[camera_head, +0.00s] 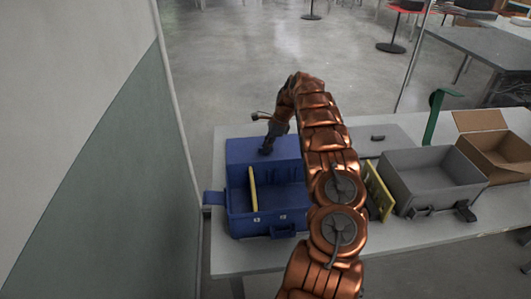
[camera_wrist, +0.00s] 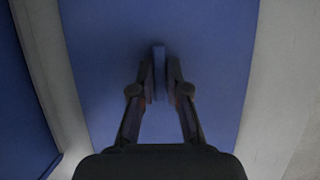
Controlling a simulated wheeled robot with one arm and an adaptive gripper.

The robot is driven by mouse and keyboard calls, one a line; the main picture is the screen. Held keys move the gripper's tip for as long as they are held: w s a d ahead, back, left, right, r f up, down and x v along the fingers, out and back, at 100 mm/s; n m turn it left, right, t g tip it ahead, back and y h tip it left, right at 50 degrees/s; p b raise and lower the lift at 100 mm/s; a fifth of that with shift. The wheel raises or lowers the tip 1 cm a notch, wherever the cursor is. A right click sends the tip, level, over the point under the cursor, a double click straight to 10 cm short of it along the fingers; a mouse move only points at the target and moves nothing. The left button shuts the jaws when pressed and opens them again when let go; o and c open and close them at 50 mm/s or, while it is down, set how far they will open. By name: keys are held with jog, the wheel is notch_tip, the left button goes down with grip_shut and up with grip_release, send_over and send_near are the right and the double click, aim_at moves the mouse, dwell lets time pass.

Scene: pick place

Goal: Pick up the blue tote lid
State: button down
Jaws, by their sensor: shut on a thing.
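The blue tote lid (camera_head: 242,150) is a flat blue panel just behind the open blue tote (camera_head: 240,222). In the wrist view the lid (camera_wrist: 215,50) fills the middle, with a narrow raised blue handle (camera_wrist: 159,58) standing from it. My gripper (camera_head: 267,150) is over the lid, and in the wrist view its two fingers (camera_wrist: 160,88) are shut on that handle from both sides. I cannot tell whether the lid rests on the table or is slightly raised. My arm hides part of the area right of the tote.
A yellow panel (camera_head: 253,189) stands in the tote. To the right are another yellow panel (camera_head: 378,190), a grey tote (camera_head: 430,172), a grey lid (camera_head: 400,142), a cardboard box (camera_head: 493,150) and a green post (camera_head: 434,115). A wall (camera_head: 110,190) stands at left.

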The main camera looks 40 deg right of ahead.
dwell(0.5)
notch_tip(320, 180, up, 28)
jog(key=p, duration=1.2)
